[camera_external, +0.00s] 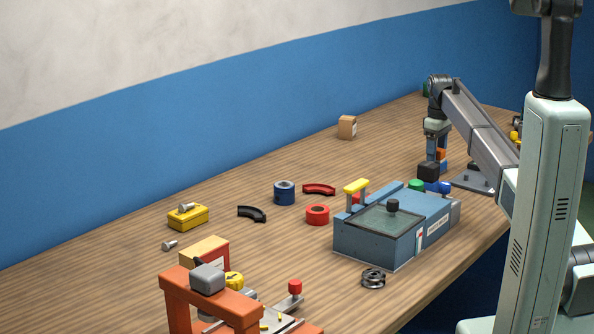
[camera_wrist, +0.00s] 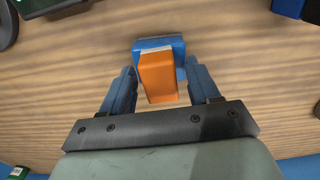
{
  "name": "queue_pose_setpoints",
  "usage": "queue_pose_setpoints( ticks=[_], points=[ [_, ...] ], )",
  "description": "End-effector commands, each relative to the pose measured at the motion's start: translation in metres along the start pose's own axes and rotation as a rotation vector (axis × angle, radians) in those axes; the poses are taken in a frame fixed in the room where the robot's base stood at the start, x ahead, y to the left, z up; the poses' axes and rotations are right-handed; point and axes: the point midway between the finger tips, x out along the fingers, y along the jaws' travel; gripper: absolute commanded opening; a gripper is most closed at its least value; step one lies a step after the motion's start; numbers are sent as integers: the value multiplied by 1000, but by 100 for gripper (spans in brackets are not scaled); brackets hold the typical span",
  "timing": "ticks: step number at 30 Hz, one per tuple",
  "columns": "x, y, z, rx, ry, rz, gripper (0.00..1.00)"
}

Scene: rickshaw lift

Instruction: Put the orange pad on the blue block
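The orange pad (camera_wrist: 158,80) lies between my gripper's two blue fingers in the wrist view. The blue block (camera_wrist: 156,43) shows past and beneath its far end. The pad looks to be resting on the block, but their contact is hidden. My gripper (camera_wrist: 160,76) is open around them, with a clear gap between the pad and the right finger and a narrow one at the left. In the external view, my gripper (camera_external: 434,160) points down at the far right of the table. The orange pad (camera_external: 440,153) shows beside a finger, with the blue block (camera_external: 443,165) below it.
A blue-grey box (camera_external: 375,243) with a yellow handle stands nearer the camera, with green and blue knobs close to my gripper. A cardboard box (camera_external: 347,127) stands farther left. Rings, a yellow case (camera_external: 188,217) and an orange frame (camera_external: 212,300) occupy the near table.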

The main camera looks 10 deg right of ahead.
Motion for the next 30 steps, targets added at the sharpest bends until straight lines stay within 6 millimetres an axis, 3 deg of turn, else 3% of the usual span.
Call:
queue_pose_setpoints(
  ticks=[9,14,30],
  points=[
    [-2,0,0,0,0,0,66],
    [-14,0,0,0,0,0,66],
    [-106,1,-1,0,0,0,66]
  ],
)
